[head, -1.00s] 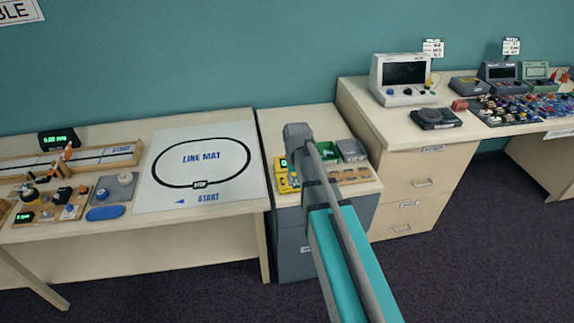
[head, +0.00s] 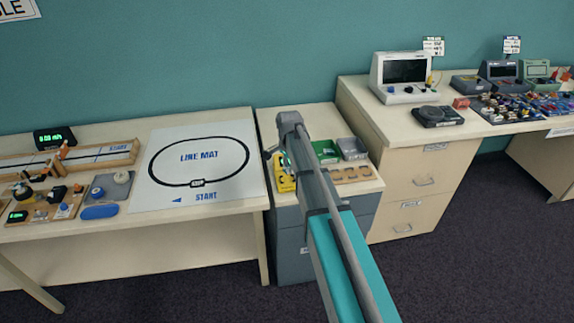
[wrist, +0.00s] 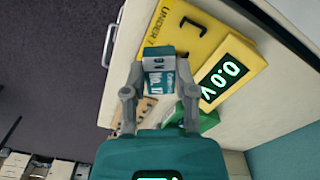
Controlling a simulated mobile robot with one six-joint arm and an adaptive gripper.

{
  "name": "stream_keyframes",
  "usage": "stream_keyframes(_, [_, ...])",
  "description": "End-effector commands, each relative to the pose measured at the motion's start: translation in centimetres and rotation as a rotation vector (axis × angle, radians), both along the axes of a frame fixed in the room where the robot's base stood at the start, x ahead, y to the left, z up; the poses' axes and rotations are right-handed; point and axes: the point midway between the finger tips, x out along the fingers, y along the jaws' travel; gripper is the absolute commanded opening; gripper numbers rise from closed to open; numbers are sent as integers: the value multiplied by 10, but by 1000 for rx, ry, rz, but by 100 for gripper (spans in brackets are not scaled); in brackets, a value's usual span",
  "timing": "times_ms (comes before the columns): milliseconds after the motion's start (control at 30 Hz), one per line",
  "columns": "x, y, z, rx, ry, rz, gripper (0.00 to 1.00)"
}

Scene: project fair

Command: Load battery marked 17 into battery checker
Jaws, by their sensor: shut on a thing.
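The battery (wrist: 159,79) is a small block with a teal and white label and a grey end. The battery checker (wrist: 220,52) is yellow, with a lit green display reading 0.0 V and a black bracket-shaped mark. The battery appears over or beside the checker's near edge; I cannot tell whether they touch. In the head view, the checker (head: 284,181) shows left of my arm, which hides part of it and the battery.
A green bin (head: 326,151), a grey bin (head: 351,149) and a wooden rack (head: 353,174) stand right of my arm on the same cabinet. The line mat (head: 165,190) lies on the left table. A higher cabinet (head: 395,140) stands to the right.

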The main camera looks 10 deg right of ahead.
Motion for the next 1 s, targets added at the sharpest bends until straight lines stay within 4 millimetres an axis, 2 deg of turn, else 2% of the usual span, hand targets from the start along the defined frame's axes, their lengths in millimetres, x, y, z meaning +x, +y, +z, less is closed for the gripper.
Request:
stream_keyframes(100, [16,1,-7,0,0,-147,0])
stream_keyframes(400, [38,2,-15,0,0,-423,0])
stream_keyframes(600, [41,2,-15,0,0,-481,0])
stream_keyframes(1000, [41,3,-16,0,0,-481,0])
